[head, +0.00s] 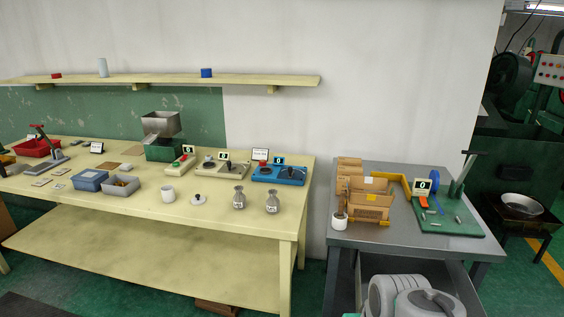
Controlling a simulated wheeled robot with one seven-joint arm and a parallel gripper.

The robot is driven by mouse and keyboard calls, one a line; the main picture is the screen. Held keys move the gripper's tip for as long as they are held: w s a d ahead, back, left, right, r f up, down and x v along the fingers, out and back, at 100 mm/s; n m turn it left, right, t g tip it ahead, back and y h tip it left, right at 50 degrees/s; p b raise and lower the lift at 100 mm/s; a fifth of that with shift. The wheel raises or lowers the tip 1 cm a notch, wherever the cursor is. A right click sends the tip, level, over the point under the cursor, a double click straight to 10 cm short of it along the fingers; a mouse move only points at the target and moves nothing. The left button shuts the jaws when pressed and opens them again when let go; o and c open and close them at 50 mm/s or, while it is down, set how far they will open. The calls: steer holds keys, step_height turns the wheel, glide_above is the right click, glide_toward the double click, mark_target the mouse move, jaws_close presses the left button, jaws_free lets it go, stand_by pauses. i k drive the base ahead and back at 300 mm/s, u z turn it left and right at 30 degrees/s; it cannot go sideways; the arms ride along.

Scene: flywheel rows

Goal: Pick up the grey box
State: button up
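A small open grey box (121,192) stands on the cream workbench (225,222), left of the middle of the picture. It holds some small brownish pieces, too small to make out. A blue-grey open box (89,186) stands close beside it on the left, with light grey contents. My gripper is not in view.
A hopper (162,127) and scales are behind. A shelf (200,79) hangs above. A grey table (400,240) stands at right.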

mark_target(121, 185)
steer(key=z, duration=0.85)
steer(key=i, duration=0.1)
steer(key=u, duration=2.4)
steer(key=i, duration=0.5)
steer(key=u, duration=0.65)
steer(key=i, duration=2.1)
steer(key=z, duration=0.65)
steer(key=i, duration=1.45)
steer(key=z, duration=0.8)
